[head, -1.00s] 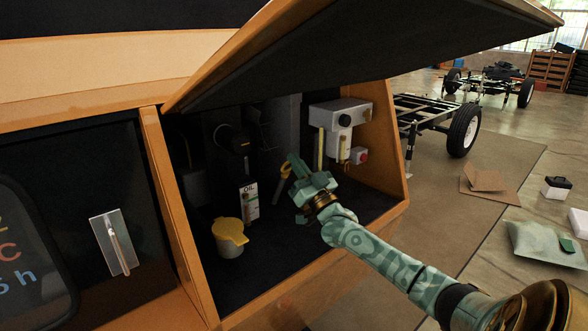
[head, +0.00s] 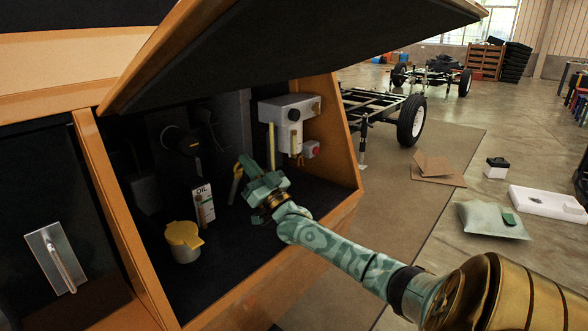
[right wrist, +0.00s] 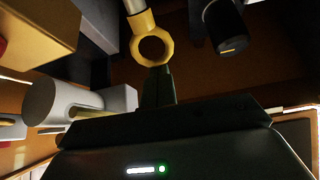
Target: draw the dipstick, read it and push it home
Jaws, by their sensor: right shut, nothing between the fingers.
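The dipstick's yellow ring handle (head: 238,172) shows in the head view inside the open compartment, on top of a grey tube (head: 233,190). In the right wrist view the yellow ring (right wrist: 143,23) faces me at the top centre, with a pale stem beyond it. My right gripper (head: 247,163) is shut and empty, its fingertips close beside the ring. In the right wrist view the shut fingers (right wrist: 156,86) reach up to just below the ring; I cannot tell whether they touch it. My left gripper is not in view.
A yellow-lidded pot (head: 184,236) stands on the dark compartment floor. A grey-white box (head: 290,107) with a red button (head: 312,150) is on the right. The raised lid (head: 300,50) hangs overhead. The orange front edge (head: 290,255) borders the opening.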

